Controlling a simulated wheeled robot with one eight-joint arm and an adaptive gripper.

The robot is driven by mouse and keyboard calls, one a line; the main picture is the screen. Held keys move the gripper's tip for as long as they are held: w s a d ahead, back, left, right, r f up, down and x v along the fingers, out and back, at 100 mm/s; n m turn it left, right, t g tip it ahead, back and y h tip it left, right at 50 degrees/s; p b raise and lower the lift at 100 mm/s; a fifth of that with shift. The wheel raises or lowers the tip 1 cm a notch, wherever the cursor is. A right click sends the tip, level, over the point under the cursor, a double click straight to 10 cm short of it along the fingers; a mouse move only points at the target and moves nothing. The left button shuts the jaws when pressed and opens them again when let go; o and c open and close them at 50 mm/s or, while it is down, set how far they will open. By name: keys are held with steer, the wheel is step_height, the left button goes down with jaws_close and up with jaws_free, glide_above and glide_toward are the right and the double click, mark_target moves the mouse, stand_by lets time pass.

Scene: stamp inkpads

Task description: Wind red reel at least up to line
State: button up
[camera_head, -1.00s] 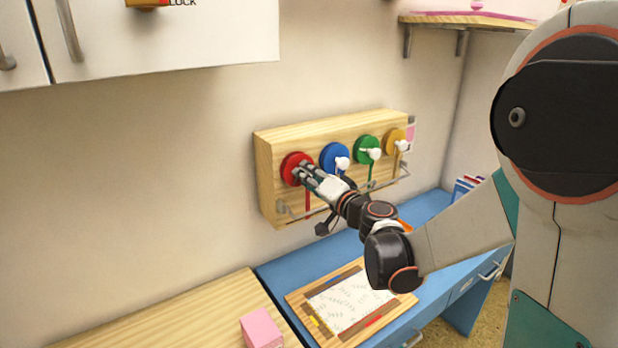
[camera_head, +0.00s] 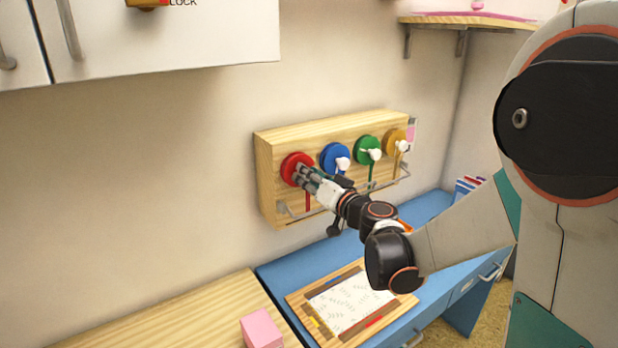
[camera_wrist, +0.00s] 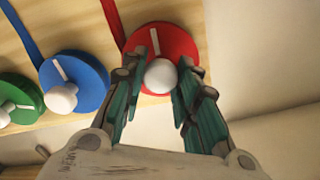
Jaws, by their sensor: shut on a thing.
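The red reel (camera_head: 291,160) is the leftmost disc on the wooden wall box (camera_head: 264,176) in the head view. In the wrist view the red reel (camera_wrist: 183,39) fills the upper middle, with a white round knob (camera_wrist: 160,75) on its face. My gripper (camera_wrist: 161,78) is at this knob, with one finger on each side of it, shut on it. In the head view my gripper (camera_head: 301,174) covers part of the reel and hides the knob. A red strap (camera_head: 307,200) hangs below the reel. I cannot make out a line on it.
Blue (camera_head: 333,157), green (camera_head: 367,149) and yellow (camera_head: 395,142) reels with white knobs sit to the right on the same box. A metal rail (camera_head: 350,194) runs along its lower front. A framed board (camera_head: 345,302) lies on the blue desk below, and a pink block (camera_head: 261,328) stands at its left.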

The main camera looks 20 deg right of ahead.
steer(key=o, duration=1.1)
steer(key=v, duration=1.2)
